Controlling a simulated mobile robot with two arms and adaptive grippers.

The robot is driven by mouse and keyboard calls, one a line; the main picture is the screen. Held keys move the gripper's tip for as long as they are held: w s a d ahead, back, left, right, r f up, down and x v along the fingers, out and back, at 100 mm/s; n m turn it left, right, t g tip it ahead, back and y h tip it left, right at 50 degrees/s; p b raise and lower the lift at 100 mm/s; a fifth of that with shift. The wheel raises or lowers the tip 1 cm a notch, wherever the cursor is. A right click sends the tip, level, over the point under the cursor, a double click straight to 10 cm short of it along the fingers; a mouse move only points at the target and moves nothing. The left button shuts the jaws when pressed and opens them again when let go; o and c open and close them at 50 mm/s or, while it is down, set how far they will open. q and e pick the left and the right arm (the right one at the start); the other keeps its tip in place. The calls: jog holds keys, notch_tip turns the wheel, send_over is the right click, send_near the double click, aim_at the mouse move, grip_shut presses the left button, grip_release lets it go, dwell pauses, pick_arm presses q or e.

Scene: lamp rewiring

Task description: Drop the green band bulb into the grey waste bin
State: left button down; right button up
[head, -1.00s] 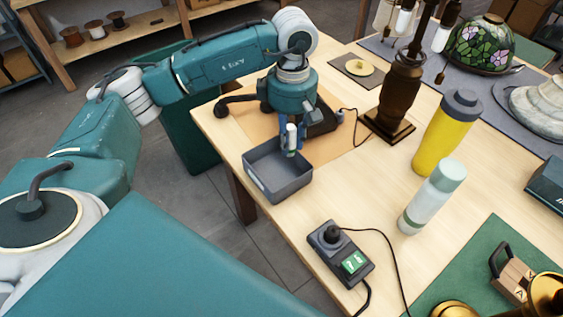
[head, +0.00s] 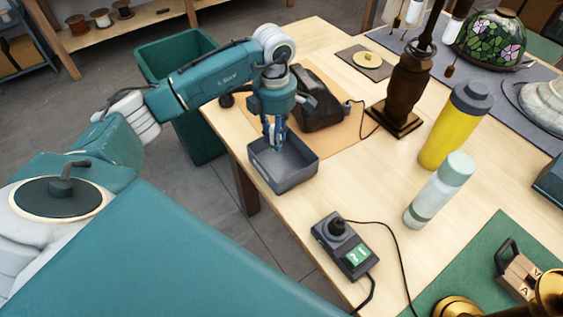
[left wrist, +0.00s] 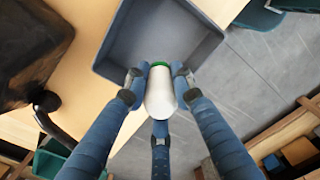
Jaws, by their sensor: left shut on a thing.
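The grey waste bin (head: 298,183) is an open box standing near the table's left edge. It also shows at the top of the left wrist view (left wrist: 205,56). My left gripper (head: 273,141) is above the bin's back left part in the head view, pointing down. In the left wrist view its blue fingers (left wrist: 160,88) are shut on the green band bulb (left wrist: 160,98), a white bulb with a green band at its far end. The bulb overlaps the bin's rim in that view. I cannot make the bulb out in the head view. My right gripper is not in view.
A black object (head: 320,105) stands close behind the bin. A dark lamp stem (head: 405,92), a yellow bottle (head: 454,130) and a pale bottle (head: 438,190) stand to the right. A switch box (head: 343,246) lies in front. A green bin (head: 205,140) stands on the floor.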

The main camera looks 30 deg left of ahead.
pick_arm(q)
jog(key=shift+f, duration=0.3)
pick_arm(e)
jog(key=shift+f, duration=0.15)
pick_arm(q)
jog(key=c, duration=1.5)
grip_release()
jog(key=shift+o, duration=0.6)
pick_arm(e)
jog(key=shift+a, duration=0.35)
pick_arm(q)
jog(key=shift+r, duration=0.4)
notch_tip(320, 180, up, 11)
jog(key=shift+r, duration=0.15)
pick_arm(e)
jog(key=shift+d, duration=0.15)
